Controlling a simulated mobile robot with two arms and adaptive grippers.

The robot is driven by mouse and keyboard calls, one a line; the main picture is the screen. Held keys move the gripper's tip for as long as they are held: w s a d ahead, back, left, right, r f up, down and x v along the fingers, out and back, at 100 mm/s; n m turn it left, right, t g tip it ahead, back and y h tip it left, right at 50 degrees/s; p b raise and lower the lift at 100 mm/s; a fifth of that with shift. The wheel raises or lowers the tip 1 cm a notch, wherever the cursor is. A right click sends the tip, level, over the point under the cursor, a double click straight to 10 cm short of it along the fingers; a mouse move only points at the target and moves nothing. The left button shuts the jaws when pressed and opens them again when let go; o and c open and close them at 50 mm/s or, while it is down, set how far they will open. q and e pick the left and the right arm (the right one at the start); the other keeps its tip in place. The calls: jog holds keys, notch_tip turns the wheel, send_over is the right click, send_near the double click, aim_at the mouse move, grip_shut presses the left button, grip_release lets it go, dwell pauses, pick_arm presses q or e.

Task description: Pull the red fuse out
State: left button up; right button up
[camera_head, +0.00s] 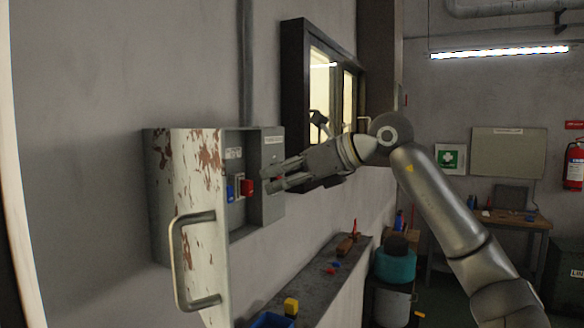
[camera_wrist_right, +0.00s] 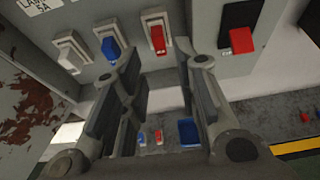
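The red fuse (camera_wrist_right: 157,38) sits upright in a pale holder on the grey panel in the wrist view. A blue fuse (camera_wrist_right: 111,48) sits in the holder to its left. My right gripper (camera_wrist_right: 160,66) is open and empty, with its fingers pointing at the panel below and to either side of the red fuse, apart from it. In the head view my right gripper (camera_head: 268,180) is just right of the open fuse box (camera_head: 160,190). A red part (camera_head: 247,187) shows there; I cannot tell whether it is the fuse. My left gripper is out of view.
A red lever (camera_wrist_right: 241,40) on a black plate is right of the fuses. The box's chipped door (camera_head: 197,175) with a handle (camera_head: 178,265) stands open.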

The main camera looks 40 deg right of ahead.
aim_at(251, 188)
jog(key=x, duration=0.4)
jog(key=shift+w+r+p, duration=0.1)
jog(key=shift+p, duration=0.3)
jog(key=shift+p+x, duration=0.35)
jog(key=shift+x, duration=0.9)
jog(key=shift+a, duration=0.1)
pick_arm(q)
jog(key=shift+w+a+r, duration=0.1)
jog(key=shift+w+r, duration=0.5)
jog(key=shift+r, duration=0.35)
pick_arm(e)
grip_shut()
